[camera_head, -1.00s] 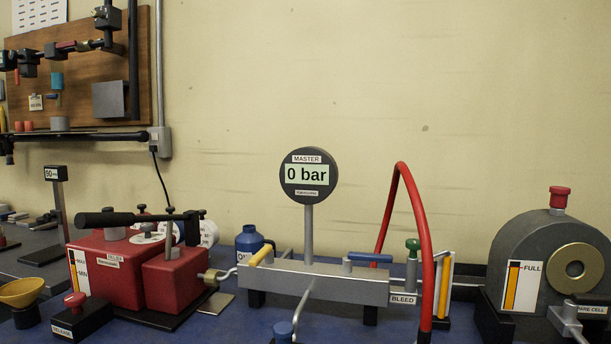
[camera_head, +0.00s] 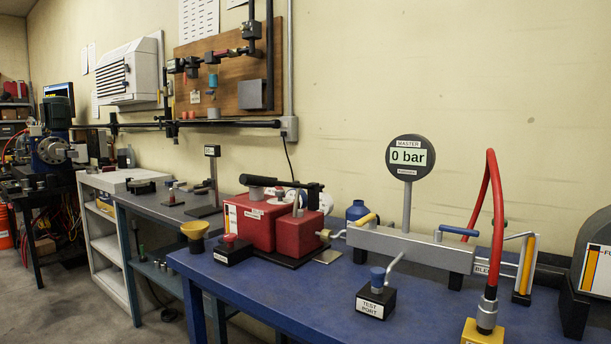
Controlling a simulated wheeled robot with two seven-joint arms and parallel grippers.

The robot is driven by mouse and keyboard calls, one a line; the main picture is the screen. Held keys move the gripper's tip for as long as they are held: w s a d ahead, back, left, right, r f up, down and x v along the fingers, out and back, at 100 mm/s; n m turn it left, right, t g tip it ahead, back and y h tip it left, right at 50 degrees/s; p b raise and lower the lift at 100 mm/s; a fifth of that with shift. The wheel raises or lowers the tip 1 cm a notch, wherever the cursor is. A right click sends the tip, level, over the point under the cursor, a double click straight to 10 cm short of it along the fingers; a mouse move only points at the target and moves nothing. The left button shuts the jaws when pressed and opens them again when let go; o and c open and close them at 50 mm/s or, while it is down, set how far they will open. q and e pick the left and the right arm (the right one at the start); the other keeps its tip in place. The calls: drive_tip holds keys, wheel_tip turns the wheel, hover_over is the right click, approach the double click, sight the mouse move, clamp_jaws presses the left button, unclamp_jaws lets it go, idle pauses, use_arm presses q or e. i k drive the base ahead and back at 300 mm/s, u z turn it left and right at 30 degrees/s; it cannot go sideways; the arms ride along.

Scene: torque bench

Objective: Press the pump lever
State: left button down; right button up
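The hand pump is a red two-block unit (camera_head: 262,228) on a dark base on the blue bench. The round master gauge (camera_head: 410,157) above the grey manifold (camera_head: 410,246) reads 0 bar. Neither of my grippers shows in the head view.
A test port block (camera_head: 375,297) and a red hose (camera_head: 494,220) stand right. The blue bench (camera_head: 270,297) is clear in front of the pump.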

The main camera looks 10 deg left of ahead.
sight(243, 178)
drive_tip(key=z, duration=0.35)
drive_tip(key=k, duration=0.75)
drive_tip(key=u, duration=0.4)
drive_tip(key=i, duration=0.6)
drive_tip(key=u, duration=0.75)
drive_tip(key=i, duration=0.95)
drive_tip(key=z, duration=0.4)
